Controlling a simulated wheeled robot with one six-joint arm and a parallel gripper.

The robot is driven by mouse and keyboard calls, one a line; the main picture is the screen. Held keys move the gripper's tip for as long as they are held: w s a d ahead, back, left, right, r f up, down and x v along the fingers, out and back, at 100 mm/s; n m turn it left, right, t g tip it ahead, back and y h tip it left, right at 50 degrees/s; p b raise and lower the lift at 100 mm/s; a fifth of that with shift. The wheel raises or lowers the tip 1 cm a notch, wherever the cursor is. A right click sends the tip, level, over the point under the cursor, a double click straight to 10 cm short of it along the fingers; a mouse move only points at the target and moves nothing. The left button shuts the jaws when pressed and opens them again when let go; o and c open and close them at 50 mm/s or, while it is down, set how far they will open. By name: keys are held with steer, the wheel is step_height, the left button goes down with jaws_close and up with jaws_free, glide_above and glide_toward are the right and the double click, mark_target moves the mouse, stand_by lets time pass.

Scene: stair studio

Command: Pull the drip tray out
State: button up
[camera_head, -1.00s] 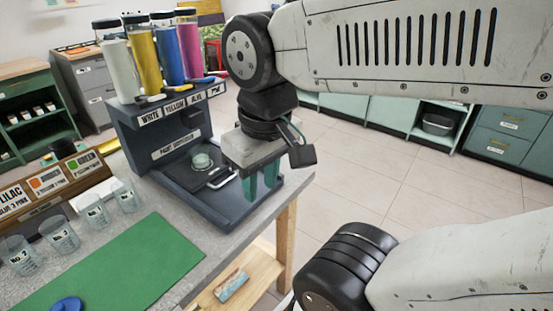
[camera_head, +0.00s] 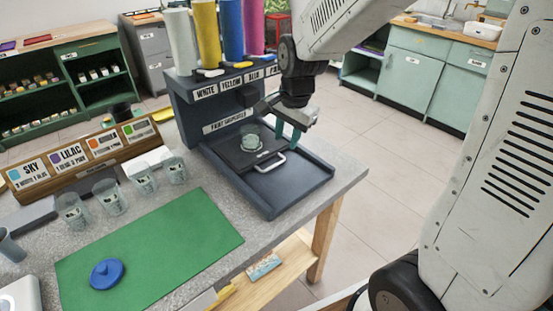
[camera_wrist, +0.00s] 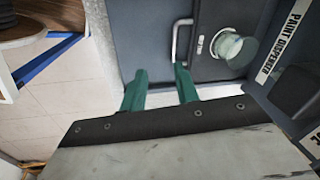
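The drip tray (camera_head: 236,154) is a dark flat plate with a pale handle (camera_head: 271,163) on its front edge. It lies in the base (camera_head: 290,187) of the paint dispenser, with bare base in front of it. A clear cup (camera_head: 250,138) stands on the tray. The wrist view also shows the tray (camera_wrist: 208,68), handle (camera_wrist: 175,38) and cup (camera_wrist: 228,46). My gripper (camera_head: 288,133) hangs beside the tray's right side, near the handle. In the wrist view its green fingers (camera_wrist: 159,86) are apart with nothing between them; the handle lies just beyond the fingertips.
Paint cylinders (camera_head: 206,38) stand on top of the dispenser. Several clear cups (camera_head: 108,196) and a sign rack (camera_head: 75,160) stand left. A green mat (camera_head: 165,255) with a blue lid (camera_head: 106,274) lies in front. The table's right edge is close to the dispenser; floor lies beyond.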

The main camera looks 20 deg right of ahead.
steer(key=m, duration=0.2)
glide_toward(275, 164)
steer(key=f, duration=0.5)
steer(key=w+f, duration=0.1)
steer(key=f, duration=0.1)
steer(key=shift+a+f, duration=0.2)
steer(key=shift+f, duration=0.1)
jaws_close()
